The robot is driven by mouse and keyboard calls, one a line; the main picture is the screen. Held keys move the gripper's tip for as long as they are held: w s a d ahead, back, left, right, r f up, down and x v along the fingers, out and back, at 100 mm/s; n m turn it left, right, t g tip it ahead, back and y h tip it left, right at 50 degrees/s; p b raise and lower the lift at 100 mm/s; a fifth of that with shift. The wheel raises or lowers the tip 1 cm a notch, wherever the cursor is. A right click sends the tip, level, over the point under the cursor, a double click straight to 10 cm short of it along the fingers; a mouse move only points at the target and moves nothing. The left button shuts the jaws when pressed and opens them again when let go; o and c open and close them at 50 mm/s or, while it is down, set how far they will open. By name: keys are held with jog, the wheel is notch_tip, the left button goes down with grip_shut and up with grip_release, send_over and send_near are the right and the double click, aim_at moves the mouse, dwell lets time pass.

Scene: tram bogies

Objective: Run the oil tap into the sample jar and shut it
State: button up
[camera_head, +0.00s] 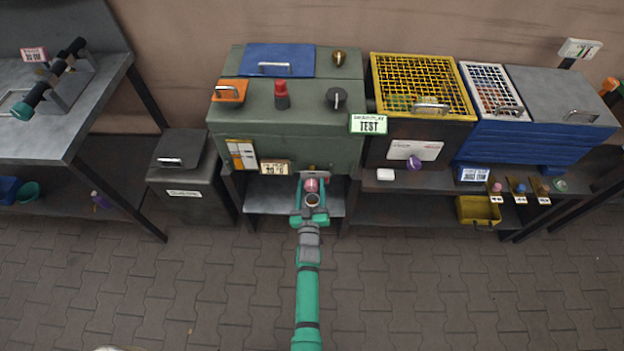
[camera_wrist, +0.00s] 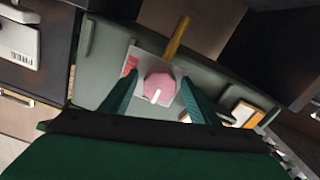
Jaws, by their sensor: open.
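A pink faceted tap knob (camera_wrist: 158,88) with a white mark sits on a pale plate on the green cabinet (camera_head: 285,115). A brass-coloured spout (camera_wrist: 177,36) sticks out beside the plate in the wrist view. The knob also shows as a small pink spot in the head view (camera_head: 311,184) at the cabinet's lower front. My gripper (camera_wrist: 158,80) is open, with one teal finger on each side of the knob. I cannot tell whether the fingers touch it. I cannot make out the sample jar in either view; my arm hides part of the shelf below the cabinet.
A grey lidded bin (camera_head: 185,190) stands left of the cabinet. A yellow-mesh crate (camera_head: 422,58) and blue crates (camera_head: 515,150) stand right. The paved floor (camera_head: 180,300) in front is clear.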

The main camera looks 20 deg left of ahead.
aim_at(312, 189)
jog(key=v, duration=0.6)
jog(key=shift+w+d, duration=0.1)
jog(key=shift+d, duration=0.1)
